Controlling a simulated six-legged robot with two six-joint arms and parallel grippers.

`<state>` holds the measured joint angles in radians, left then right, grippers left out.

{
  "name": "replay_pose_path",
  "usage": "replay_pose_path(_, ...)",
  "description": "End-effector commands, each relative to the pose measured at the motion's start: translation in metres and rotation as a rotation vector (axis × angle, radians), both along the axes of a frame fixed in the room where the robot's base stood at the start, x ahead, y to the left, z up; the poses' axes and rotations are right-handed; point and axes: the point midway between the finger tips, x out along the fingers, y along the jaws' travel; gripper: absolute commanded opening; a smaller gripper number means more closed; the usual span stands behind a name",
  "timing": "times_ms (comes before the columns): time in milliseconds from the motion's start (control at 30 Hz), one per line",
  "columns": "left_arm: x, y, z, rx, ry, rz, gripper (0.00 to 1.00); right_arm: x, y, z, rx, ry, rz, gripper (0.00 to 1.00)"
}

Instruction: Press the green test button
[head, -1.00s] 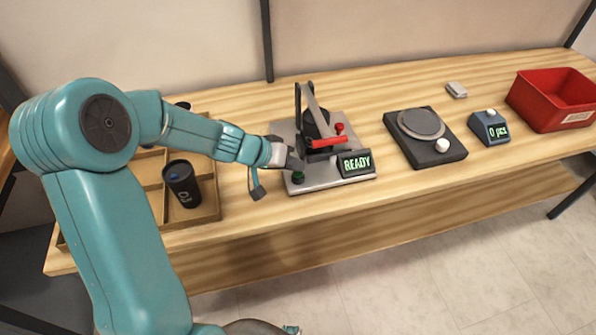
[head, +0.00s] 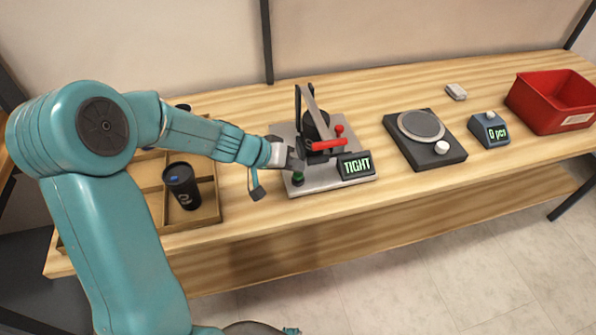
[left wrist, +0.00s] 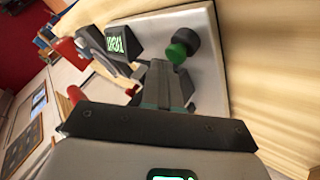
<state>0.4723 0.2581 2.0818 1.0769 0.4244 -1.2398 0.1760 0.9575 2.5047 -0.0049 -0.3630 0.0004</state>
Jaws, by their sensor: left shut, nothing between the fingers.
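The green test button (head: 298,179) stands on a black base at the front left corner of the grey fixture plate (head: 330,186). It also shows in the left wrist view (left wrist: 177,53), just beyond the fingertips. My left gripper (head: 298,164) is shut and empty, with its tips just above the button in the head view. I cannot tell whether they touch it. The display (head: 356,166) on the plate reads "TIGHT" in green. My right gripper is out of view.
A clamp with a red handle (head: 329,145) and a red knob rise behind the button. A compartment tray (head: 206,213) with a black cup (head: 182,186) is left. A scale (head: 427,151), counter (head: 489,129) and red bin (head: 535,112) are right.

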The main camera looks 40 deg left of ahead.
Motion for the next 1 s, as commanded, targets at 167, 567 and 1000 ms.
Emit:
replay_pose_path(167,0.000,0.000,0.008,0.000,-0.001,0.001,0.00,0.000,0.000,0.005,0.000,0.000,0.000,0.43)
replay_pose_path(567,0.000,0.000,0.023,0.002,-0.003,-0.001,0.00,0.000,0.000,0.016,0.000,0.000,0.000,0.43)
replay_pose_path(1000,0.000,0.000,0.058,0.001,-0.001,0.000,0.00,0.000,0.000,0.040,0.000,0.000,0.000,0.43)
